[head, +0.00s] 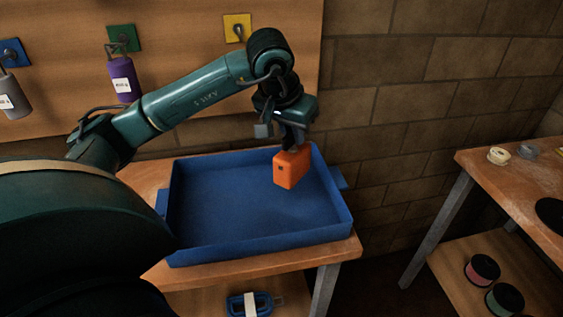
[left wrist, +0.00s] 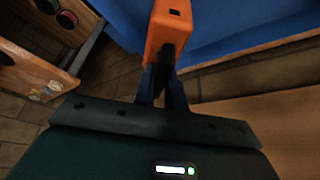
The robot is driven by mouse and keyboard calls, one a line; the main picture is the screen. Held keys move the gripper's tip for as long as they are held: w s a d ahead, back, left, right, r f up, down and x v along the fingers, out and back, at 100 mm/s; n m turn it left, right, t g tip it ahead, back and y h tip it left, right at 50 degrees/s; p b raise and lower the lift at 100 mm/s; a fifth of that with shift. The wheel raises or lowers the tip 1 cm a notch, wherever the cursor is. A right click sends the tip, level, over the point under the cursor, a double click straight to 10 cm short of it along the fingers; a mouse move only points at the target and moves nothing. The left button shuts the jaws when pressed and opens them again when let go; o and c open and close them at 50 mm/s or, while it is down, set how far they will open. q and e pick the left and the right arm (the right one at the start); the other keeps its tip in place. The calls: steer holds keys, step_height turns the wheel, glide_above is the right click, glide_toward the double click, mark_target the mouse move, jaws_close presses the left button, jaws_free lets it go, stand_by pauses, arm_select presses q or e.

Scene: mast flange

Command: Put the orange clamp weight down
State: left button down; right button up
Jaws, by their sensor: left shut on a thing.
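The orange clamp weight (head: 292,168) is a block held in my left gripper (head: 293,146), over the right back part of a blue tray (head: 255,246). The left gripper is shut on its upper end. In the left wrist view the orange clamp weight (left wrist: 171,22) sits between the fingers (left wrist: 163,75), with blue tray wall behind it. I cannot tell whether its lower end touches the tray floor. My right gripper is not in view.
The tray stands on a wooden table (head: 345,250) and its floor looks empty. A board behind holds a purple cylinder (head: 122,78), a grey cylinder (head: 14,97) and coloured hook plates. Another table (head: 500,185) stands at the right. A blue object (head: 250,304) lies on the lower shelf.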

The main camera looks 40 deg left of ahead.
mark_target(290, 153)
arm_select(q)
step_height(290, 153, down, 2)
steer(key=shift+s+f, duration=0.1)
steer(key=shift+f, duration=0.05)
step_height(290, 153, down, 4)
steer(key=shift+f, duration=0.25)
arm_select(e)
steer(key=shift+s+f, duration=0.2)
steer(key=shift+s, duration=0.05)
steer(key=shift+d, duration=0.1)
arm_select(q)
steer(key=shift+f, duration=0.15)
steer(key=c, duration=1.6)
jaws_free()
steer(key=shift+c, duration=0.2)
steer(key=shift+o, duration=0.9)
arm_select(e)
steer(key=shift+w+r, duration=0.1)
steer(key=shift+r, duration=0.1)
